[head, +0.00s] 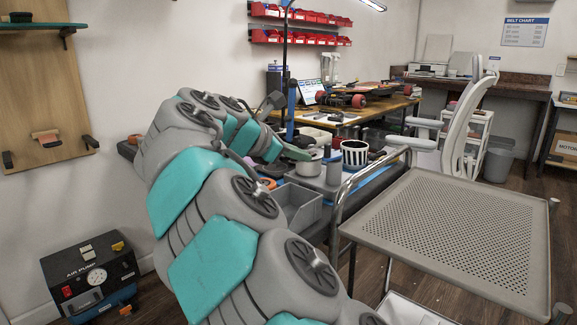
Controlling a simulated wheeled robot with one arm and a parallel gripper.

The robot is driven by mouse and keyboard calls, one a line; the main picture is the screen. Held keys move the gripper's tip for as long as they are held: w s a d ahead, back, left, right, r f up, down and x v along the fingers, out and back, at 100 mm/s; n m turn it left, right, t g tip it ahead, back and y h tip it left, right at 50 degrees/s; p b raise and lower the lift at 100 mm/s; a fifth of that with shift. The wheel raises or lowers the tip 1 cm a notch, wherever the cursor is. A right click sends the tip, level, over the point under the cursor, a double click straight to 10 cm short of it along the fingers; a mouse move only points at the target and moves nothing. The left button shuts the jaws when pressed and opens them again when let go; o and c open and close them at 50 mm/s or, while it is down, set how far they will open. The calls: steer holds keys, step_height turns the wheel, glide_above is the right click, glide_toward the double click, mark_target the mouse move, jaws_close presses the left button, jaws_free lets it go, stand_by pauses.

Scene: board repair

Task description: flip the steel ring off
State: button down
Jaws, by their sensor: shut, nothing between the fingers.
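I cannot make out the steel ring for certain in the head view. A round light-grey container (308,164) with a darker top stands on the cluttered bench, and it is too small to tell whether a ring is part of it. My grey and teal arm reaches up from the bottom and bends right over the bench's left end. My gripper (297,153) is at the arm's far end, close to the container; I cannot tell whether they touch. It is shut and seems to hold nothing. My arm hides much of the bench's left part.
A black-and-white striped pot (354,153) and a grey cylinder (334,171) stand right of the container. A grey open bin (300,207) is in front. A perforated-top cart (450,228) fills the right foreground. A white chair (462,125) stands behind it.

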steer(key=w+a+f+n+t, duration=0.1)
steer(key=a+f+n+t, duration=0.1)
steer(key=a+n, duration=0.3)
steer(key=a+f, duration=0.1)
steer(key=a, duration=0.3)
steer(key=shift+w+a+f, duration=0.25)
steer(key=shift+w+a, duration=0.05)
steer(key=x, duration=1)
steer(key=shift+d, duration=0.1)
steer(key=shift+s+r, duration=0.1)
